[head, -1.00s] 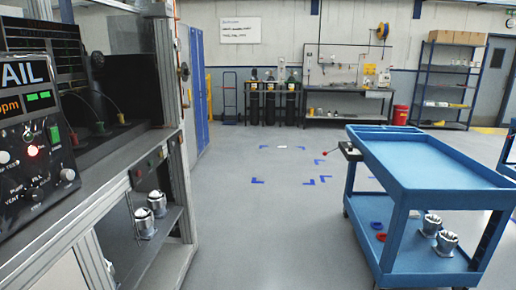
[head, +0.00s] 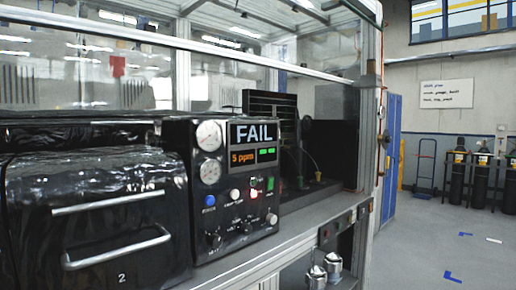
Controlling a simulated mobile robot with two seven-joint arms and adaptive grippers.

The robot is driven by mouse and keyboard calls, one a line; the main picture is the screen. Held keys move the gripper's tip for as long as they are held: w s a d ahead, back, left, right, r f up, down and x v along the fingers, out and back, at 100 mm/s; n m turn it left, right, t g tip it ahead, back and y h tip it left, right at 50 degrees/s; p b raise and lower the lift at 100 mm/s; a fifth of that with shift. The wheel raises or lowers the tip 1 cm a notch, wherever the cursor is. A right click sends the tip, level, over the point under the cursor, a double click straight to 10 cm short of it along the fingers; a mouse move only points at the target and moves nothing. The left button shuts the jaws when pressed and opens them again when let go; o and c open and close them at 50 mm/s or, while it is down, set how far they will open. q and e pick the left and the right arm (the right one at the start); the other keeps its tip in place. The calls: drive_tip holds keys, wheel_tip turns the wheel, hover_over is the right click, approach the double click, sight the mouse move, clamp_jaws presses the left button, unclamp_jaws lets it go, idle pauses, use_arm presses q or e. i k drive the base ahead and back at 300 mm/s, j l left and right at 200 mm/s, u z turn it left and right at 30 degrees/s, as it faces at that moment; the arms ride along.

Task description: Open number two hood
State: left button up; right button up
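The number two hood (head: 100,215) is a black, glossy box at the left of the head view, marked with a small white "2" low on its front. It has two silver bar handles, an upper one (head: 108,203) and a lower one (head: 118,249). The hood looks closed, and its left and bottom edges run out of view. Neither of my grippers is in view.
A control panel (head: 240,180) reading "FAIL" and "5 ppm" stands just right of the hood. A metal bench frame (head: 345,198) runs along the front, with metal parts (head: 325,270) on a lower shelf. Open floor (head: 425,240) lies to the right.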

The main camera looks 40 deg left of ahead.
sight(111, 218)
drive_tip(key=u, duration=2.15)
